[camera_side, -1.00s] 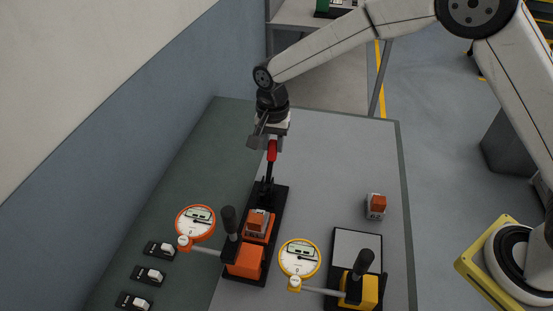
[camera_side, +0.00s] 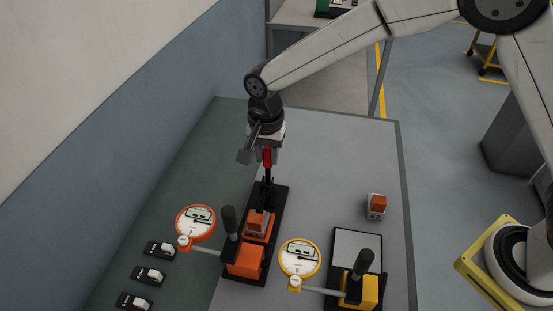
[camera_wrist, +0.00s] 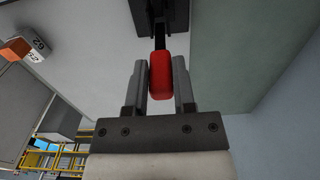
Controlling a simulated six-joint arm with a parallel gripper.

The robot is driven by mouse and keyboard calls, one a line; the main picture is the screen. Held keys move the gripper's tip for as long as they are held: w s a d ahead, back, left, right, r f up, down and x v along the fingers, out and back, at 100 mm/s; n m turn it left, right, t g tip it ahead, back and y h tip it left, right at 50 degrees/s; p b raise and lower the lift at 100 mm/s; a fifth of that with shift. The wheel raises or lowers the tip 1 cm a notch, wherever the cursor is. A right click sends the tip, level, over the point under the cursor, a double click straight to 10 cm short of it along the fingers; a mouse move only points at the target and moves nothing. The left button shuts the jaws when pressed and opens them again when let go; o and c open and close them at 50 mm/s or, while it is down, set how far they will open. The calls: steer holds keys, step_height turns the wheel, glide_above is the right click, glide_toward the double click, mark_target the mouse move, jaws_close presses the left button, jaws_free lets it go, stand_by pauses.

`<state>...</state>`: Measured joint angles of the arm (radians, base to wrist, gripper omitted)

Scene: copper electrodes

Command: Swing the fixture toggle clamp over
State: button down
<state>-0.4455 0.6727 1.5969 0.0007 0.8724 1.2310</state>
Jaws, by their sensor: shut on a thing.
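The toggle clamp's red handle (camera_side: 267,157) stands upright on its black arm at the far end of the black fixture base (camera_side: 278,203). My gripper (camera_side: 266,150) is at the handle from above, its fingers on either side of it. In the wrist view my gripper (camera_wrist: 160,82) is shut on the red handle (camera_wrist: 161,75), which lies between the two grey fingers. An orange-topped electrode block (camera_side: 257,222) sits in the orange nest of the same fixture, in front of the clamp.
A second electrode block (camera_side: 377,206) stands loose on the grey mat at right. Two dial gauges, orange (camera_side: 195,222) and yellow (camera_side: 299,258), stand near the front. Black-handled posts (camera_side: 229,220) rise close by. Several small switches (camera_side: 150,275) line the left.

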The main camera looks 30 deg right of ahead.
steer(key=shift+s+a, duration=0.25)
steer(key=shift+s, duration=0.05)
steer(key=shift+c, duration=2.2)
jaws_free()
steer(key=shift+w, duration=0.1)
step_height(320, 180, up, 7)
steer(key=shift+d, duration=0.1)
step_height(320, 180, up, 8)
steer(key=shift+d+f, duration=0.1)
